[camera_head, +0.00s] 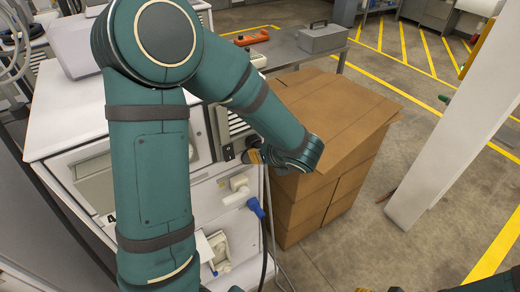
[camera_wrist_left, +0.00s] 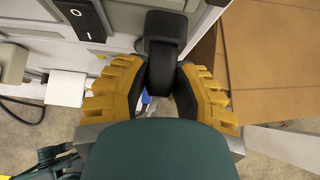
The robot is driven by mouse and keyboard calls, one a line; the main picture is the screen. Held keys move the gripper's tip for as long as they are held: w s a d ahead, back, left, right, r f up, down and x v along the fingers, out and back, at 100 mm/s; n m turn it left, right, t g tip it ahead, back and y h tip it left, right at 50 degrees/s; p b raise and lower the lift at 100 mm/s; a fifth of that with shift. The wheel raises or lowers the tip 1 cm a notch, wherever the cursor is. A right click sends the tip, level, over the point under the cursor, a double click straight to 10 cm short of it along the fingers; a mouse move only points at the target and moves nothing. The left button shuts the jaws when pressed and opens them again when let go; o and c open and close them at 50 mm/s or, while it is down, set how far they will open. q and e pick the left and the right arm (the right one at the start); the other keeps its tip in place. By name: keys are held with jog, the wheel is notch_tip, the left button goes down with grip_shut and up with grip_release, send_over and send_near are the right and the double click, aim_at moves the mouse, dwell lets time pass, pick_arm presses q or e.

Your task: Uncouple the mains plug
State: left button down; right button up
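My left gripper (camera_wrist_left: 160,70) has its yellow ribbed fingers on both sides of a black, stem-like part (camera_wrist_left: 163,55) on the machine's panel, and the fingertips appear to press on it. In the head view my left arm mostly hides this spot beside the panel. Only a bit of blue shows between the fingers in the wrist view. My right gripper barely shows at the bottom edge of the head view, and its fingers cannot be judged.
A black rocker switch (camera_wrist_left: 82,18) is left of the black part. Stacked cardboard boxes (camera_head: 325,110) stand close on the right, near my left wrist. A metal bench (camera_head: 285,48) with a grey toolbox (camera_head: 322,38) is behind. The floor at right is open beyond a white post (camera_head: 450,120).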

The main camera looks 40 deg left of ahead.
pick_arm(q)
jog(key=shift+s+d, duration=0.1)
jog(key=shift+d, duration=0.15)
jog(key=shift+s+d, duration=0.2)
jog(key=shift+d, duration=0.35)
jog(key=shift+s+d, duration=0.15)
jog(key=shift+d, duration=0.15)
dwell(0.3)
jog(key=shift+s+d+b, duration=0.1)
jog(key=shift+s+d, duration=0.15)
jog(key=shift+d, duration=0.4)
jog(key=shift+s+d+b, duration=0.1)
jog(key=shift+s+d, duration=0.2)
jog(key=shift+d, duration=0.35)
jog(key=shift+s+d+b, duration=0.1)
jog(key=shift+s+d, duration=0.15)
jog(key=shift+d, duration=0.4)
